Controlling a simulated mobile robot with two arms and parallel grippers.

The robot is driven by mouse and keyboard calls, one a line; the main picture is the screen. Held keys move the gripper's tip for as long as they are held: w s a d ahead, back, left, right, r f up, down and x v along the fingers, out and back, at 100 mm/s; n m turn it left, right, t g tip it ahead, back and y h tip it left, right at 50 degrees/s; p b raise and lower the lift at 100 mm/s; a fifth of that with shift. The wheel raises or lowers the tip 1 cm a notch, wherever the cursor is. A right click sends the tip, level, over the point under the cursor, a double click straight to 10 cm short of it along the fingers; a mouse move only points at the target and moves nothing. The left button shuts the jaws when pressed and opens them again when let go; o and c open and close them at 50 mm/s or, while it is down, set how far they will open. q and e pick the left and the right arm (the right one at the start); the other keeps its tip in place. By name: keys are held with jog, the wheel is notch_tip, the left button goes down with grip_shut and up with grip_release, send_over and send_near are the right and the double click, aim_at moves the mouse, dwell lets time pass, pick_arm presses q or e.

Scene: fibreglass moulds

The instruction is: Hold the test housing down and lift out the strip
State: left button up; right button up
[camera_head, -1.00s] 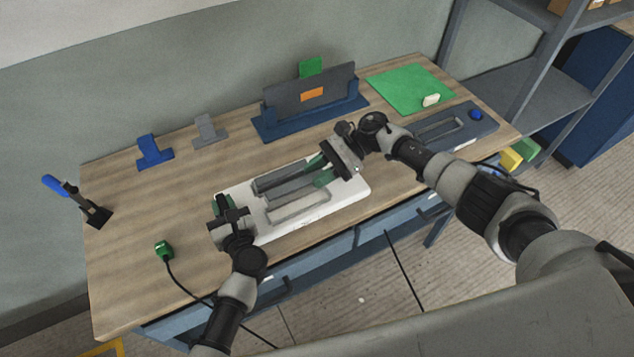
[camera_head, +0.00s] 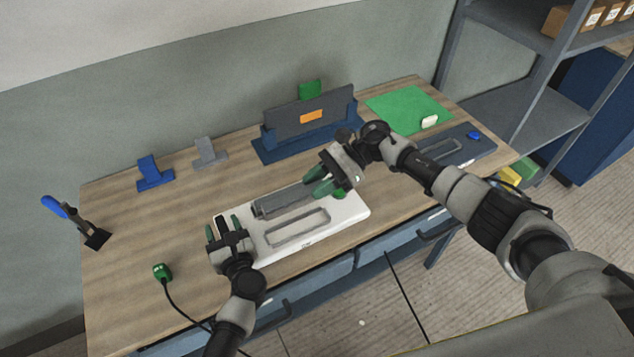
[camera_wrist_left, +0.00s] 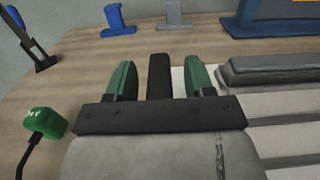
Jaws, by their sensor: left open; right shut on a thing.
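A white plate-like body (camera_head: 350,212), which I take as the test housing, lies on the table with a long open slot near its front. A long grey bar (camera_head: 283,201), which I take as the strip, lies along its back half; it also shows in the left wrist view (camera_wrist_left: 275,72). My right gripper (camera_head: 322,182) is shut at the bar's right end, its fingers hiding that end. My left gripper (camera_head: 226,228) is open at the housing's left end. In the left wrist view, its green fingers (camera_wrist_left: 160,80) stand either side of a dark bar; contact is unclear.
A blue stand (camera_head: 270,152) holding a dark panel is behind. Small blue (camera_head: 152,172) and grey (camera_head: 207,152) stands are at back left. A green connector (camera_head: 161,271) with a cable lies at front left. A grey-blue plate (camera_head: 475,143) is at right. The table's left is mostly clear.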

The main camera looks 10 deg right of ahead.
pick_arm(q)
jog(key=shift+s, duration=0.1)
jog(key=v, duration=1.1)
jog(key=shift+s+d, duration=0.2)
jog(key=shift+s, duration=0.2)
jog(key=shift+r, duration=0.1)
